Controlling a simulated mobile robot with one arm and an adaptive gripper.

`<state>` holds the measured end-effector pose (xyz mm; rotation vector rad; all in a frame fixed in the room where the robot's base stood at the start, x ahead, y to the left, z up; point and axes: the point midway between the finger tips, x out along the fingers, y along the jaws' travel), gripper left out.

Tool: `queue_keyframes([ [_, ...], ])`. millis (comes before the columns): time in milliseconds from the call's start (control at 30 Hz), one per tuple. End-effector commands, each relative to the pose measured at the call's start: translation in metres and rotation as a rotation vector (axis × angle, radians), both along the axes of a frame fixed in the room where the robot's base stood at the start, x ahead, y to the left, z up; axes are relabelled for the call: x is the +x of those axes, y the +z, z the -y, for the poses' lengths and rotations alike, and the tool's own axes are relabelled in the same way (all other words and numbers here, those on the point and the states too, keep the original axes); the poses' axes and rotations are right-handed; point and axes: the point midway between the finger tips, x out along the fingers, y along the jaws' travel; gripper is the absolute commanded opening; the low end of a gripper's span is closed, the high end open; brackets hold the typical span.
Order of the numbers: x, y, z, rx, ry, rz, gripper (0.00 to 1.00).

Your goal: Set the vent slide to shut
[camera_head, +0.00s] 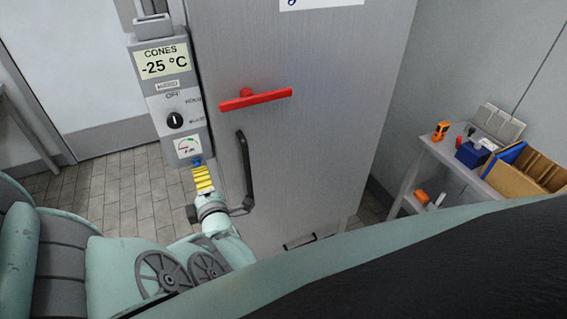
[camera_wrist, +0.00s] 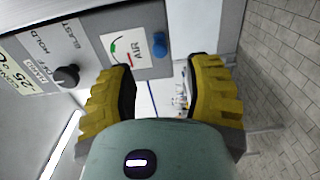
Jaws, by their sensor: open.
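The grey control panel (camera_head: 172,100) on the left of the tall cabinet door carries an AIR label (camera_head: 187,147) with a green and red arc. A small blue knob (camera_head: 197,161) sits by it, apparently the vent slide's handle. In the wrist view the blue knob (camera_wrist: 160,46) is beside the AIR label (camera_wrist: 128,47), near the panel's edge. My gripper (camera_head: 201,170) has yellow ribbed fingers just below the knob. In the wrist view my gripper (camera_wrist: 165,72) is open, with the knob ahead between the fingertips, not held. I cannot tell the slide's setting.
A black door handle (camera_head: 246,170) and a red lever (camera_head: 256,98) stand out from the door, right of my gripper. A black dial (camera_head: 175,121) sits above the AIR label. A side table (camera_head: 455,160) with boxes stands at the right. Tiled floor lies open at the left.

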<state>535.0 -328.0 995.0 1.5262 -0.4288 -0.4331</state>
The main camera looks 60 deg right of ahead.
Motion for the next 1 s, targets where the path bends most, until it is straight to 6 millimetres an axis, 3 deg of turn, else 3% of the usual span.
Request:
queue_keyframes([
  [200,0.031,-0.004,0.017,-0.003,0.003,0.004,0.5],
  [400,0.049,-0.003,0.029,-0.002,0.003,0.001,0.5],
  [800,0.055,0.001,0.032,0.0,0.001,0.004,0.5],
  [833,0.055,0.001,0.032,0.0,0.001,0.004,0.54],
  [1000,0.055,0.001,0.032,0.0,0.001,0.004,0.37],
])
